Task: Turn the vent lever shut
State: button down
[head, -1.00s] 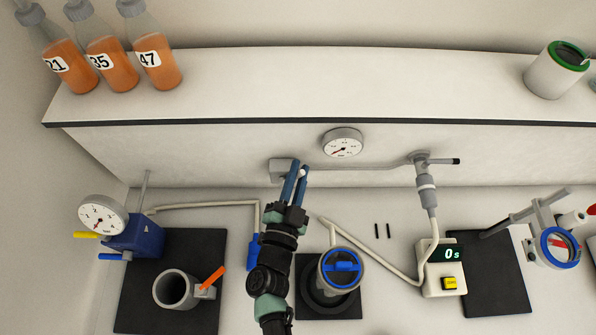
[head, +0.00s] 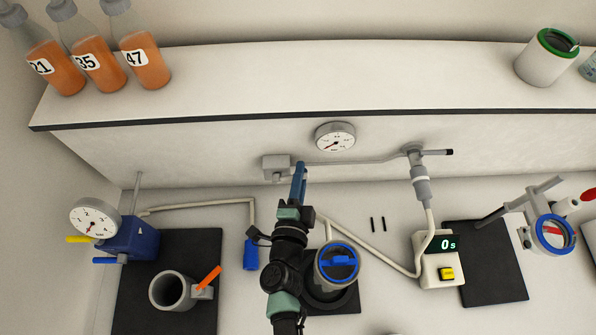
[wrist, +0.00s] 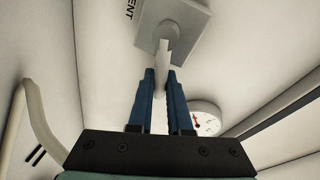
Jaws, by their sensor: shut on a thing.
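The vent is a grey box on the back wall (head: 274,166). My gripper (wrist: 161,74) is shut on the lever, one blue finger on each side. In the head view my gripper (head: 301,167) is at the right side of the vent box, its fingers seen nearly edge-on and hiding the lever.
A wall gauge (head: 335,137) and a pipe lie right of the vent. Bottles (head: 140,62) stand on the shelf above.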

jog(key=shift+d+f+m+y+b, duration=0.15)
jog(key=shift+f+m+y+b, duration=0.4)
jog(key=shift+m, duration=0.75)
jog(key=shift+f, duration=0.2)
jog(key=c, duration=0.8)
grip_release()
jog(key=shift+c, duration=0.2)
jog(key=shift+s, duration=0.15)
jog(key=b+v, duration=0.1)
jog(key=v, duration=1.1)
jog(key=shift+s+r+b, duration=0.3)
jog(key=shift+b, duration=0.1)
